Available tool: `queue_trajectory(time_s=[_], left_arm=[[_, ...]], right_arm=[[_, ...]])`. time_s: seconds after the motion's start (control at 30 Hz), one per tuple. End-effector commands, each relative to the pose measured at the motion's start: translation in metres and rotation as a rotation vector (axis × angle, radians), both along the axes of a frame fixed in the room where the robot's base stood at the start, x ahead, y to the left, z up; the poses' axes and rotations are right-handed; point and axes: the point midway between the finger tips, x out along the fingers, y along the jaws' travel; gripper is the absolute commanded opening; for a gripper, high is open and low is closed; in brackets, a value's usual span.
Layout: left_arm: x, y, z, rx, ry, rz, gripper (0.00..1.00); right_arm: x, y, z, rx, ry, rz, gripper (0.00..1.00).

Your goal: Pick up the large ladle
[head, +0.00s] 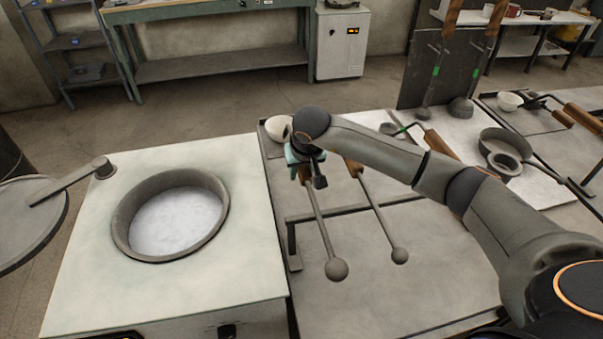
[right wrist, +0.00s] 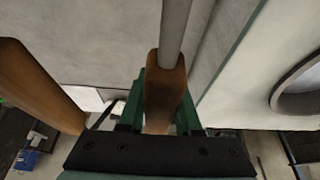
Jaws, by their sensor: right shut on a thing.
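The large ladle, with a dark rod and a round grey end (head: 337,268), extends toward the front over the grey table. It looks slightly bigger than the second ladle (head: 399,256) to its right. My right gripper (head: 304,162) is at the far end of the large ladle. In the right wrist view its green fingers are shut on the wooden handle (right wrist: 166,78). I cannot tell whether the ladle touches the table. The second ladle's wooden handle (right wrist: 38,85) shows at the left of the wrist view, apart from the fingers. My left gripper is not in view.
A pale furnace block (head: 90,240) with a round pot opening (head: 120,215) stands left of the grey table (head: 440,285). A white bowl (head: 279,128) sits behind my gripper. A dark upright panel (head: 412,85) with hanging ladles and a round pan (head: 505,145) are at the right.

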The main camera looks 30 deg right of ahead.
Motion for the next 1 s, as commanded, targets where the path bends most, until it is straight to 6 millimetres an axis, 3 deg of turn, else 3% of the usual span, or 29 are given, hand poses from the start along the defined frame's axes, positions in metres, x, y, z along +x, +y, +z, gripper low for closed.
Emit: queue_trajectory(time_s=[0.37,0.73,1.0], left_arm=[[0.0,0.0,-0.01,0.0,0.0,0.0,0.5],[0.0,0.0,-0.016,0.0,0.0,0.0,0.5],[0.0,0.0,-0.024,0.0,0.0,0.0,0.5]], right_arm=[[0.003,0.0,0.035,0.0,-0.016,0.001,0.0],[-0.047,0.022,0.097,0.0,-0.015,0.004,0.0],[-0.091,0.041,0.114,0.0,-0.011,0.003,0.0]])
